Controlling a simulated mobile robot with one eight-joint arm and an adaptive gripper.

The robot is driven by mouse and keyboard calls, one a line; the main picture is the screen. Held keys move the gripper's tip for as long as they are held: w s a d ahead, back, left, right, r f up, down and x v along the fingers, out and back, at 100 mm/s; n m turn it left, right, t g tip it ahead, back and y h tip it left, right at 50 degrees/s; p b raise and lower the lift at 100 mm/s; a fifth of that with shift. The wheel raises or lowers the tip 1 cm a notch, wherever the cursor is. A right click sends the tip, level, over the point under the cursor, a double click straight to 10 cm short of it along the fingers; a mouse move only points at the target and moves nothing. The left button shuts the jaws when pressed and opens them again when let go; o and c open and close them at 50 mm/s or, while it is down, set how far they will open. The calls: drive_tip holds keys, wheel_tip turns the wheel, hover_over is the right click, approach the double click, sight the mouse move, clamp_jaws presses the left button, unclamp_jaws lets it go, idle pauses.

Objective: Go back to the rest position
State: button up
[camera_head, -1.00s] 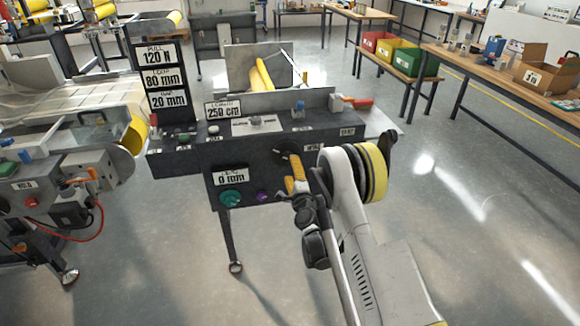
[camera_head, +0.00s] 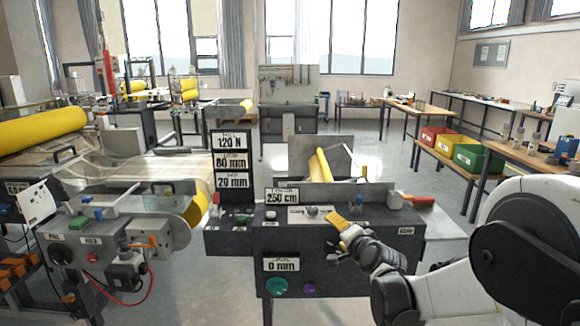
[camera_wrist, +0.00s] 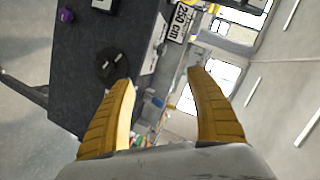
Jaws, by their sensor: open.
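My gripper (camera_head: 337,226) has yellow fingers and is in front of the dark control box (camera_head: 345,260), at the height of its upper edge. In the wrist view my gripper (camera_wrist: 160,80) has its two fingers spread with nothing between them. The wrist view also shows the box's dark face (camera_wrist: 90,60) at the left, with a black round knob (camera_wrist: 112,68) beyond the left finger and a purple knob (camera_wrist: 66,15) at top left. My arm comes in from the right in the head view and hides the box's lower right part.
A lamination machine (camera_head: 110,235) with yellow rolls stands at the left. A black sign post (camera_head: 232,178) rises beside the box. A red-handled lever (camera_head: 418,199) is at the box's right end. Workbenches and coloured bins (camera_head: 470,158) stand at the right. Open floor lies behind the box.

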drive_tip(key=s+r+n+g, duration=0.2)
drive_tip(key=s+n, duration=0.1)
drive_tip(key=s, duration=0.5)
drive_tip(key=s+r+n+g, duration=0.1)
drive_tip(key=s+r+n, duration=0.15)
drive_tip(key=s, duration=0.55)
drive_tip(key=s+d+f+n+g+h, duration=0.1)
drive_tip(key=s+d+f+n+g, duration=0.1)
drive_tip(key=s, duration=0.9)
drive_tip(key=s+d+f+n+g+h, duration=0.2)
drive_tip(key=s+n, duration=0.1)
drive_tip(key=s, duration=0.8)
drive_tip(key=shift+s+d+f, duration=0.3)
drive_tip(key=shift+d+f, duration=0.05)
drive_tip(key=shift+d, duration=0.05)
